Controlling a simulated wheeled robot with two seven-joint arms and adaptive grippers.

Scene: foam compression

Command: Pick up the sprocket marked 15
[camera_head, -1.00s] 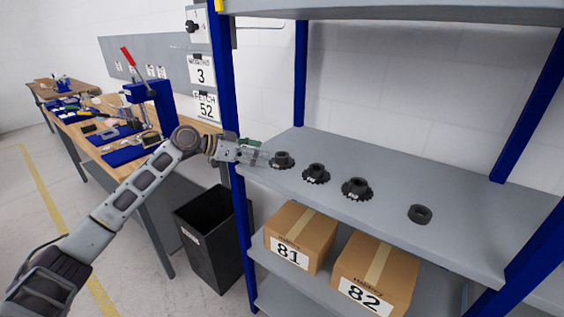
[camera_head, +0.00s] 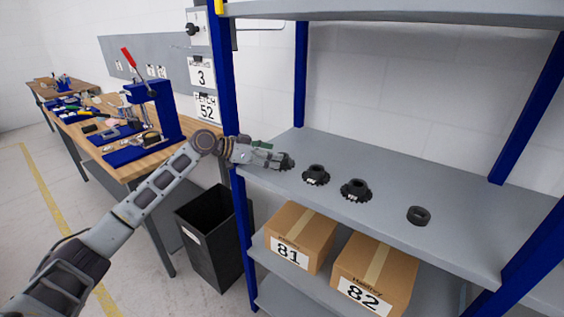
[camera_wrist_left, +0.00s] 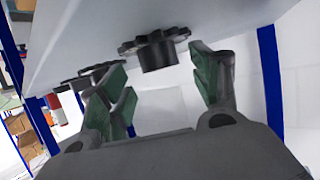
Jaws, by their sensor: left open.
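Three dark toothed sprockets with raised hubs stand in a row on the grey shelf (camera_head: 460,220). The leftmost sprocket (camera_head: 287,163) is partly hidden by my left gripper (camera_head: 279,159). The middle sprocket (camera_head: 316,176) and the right sprocket (camera_head: 356,190) are in clear view. Their small white labels are too small to read, so I cannot tell which is marked 15. In the left wrist view, upside down, the near sprocket (camera_wrist_left: 158,53) lies between and just ahead of the open green-padded fingers (camera_wrist_left: 160,78). My right gripper is not in view.
A plain dark ring (camera_head: 419,215) lies farther right on the shelf. A blue post (camera_head: 230,110) stands beside my left arm. Boxes 81 (camera_head: 300,237) and 82 (camera_head: 375,272) sit on the lower shelf. A black bin (camera_head: 212,240) stands below. The shelf behind the row is clear.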

